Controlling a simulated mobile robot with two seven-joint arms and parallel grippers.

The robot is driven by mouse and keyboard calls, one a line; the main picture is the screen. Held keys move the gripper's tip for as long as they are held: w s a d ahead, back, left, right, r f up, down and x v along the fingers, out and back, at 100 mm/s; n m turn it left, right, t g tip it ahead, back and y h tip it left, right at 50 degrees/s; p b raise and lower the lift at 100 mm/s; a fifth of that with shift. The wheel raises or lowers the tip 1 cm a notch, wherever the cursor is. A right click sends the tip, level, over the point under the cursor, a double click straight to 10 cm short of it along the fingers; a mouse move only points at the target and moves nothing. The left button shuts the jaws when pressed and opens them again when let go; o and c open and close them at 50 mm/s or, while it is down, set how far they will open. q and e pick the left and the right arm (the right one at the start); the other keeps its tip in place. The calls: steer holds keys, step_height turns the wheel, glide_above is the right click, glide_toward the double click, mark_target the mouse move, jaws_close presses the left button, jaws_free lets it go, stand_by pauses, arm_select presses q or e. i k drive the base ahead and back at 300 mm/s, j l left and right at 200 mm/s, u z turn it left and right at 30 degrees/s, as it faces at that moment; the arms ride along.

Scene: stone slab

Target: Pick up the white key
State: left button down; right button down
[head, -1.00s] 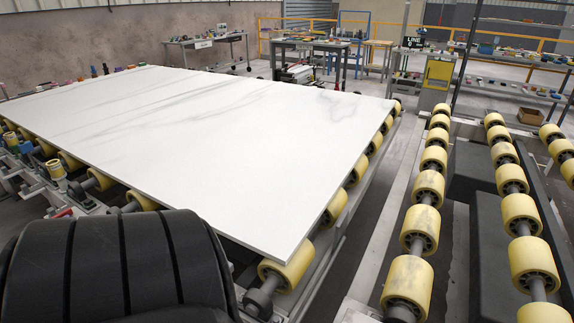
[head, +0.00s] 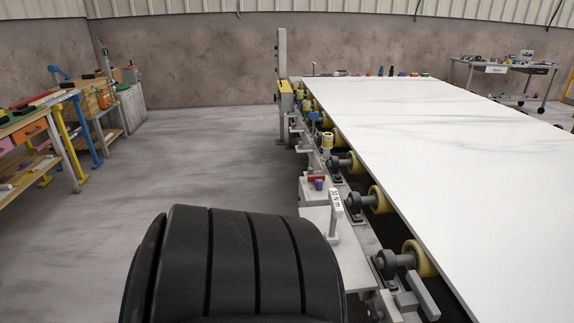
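A small white upright piece with dark marks (head: 337,202) stands on the pale ledge at the near left side of the slab conveyor in the head view. I cannot tell whether it is the white key. No other thing that I can make out as a white key shows. Neither of my grippers is in view.
A large white slab (head: 455,140) lies on yellow rollers (head: 381,199) at the right. A red and purple item (head: 317,181) sits on the ledge. Workbenches (head: 45,130) stand at the left. The grey floor (head: 190,150) between is clear.

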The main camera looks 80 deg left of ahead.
mark_target(337, 210)
steer(key=u, duration=2.15)
steer(key=i+j+z, duration=0.35)
steer(key=i, duration=0.2)
steer(key=i+j+z, duration=0.4)
steer(key=i, duration=0.1)
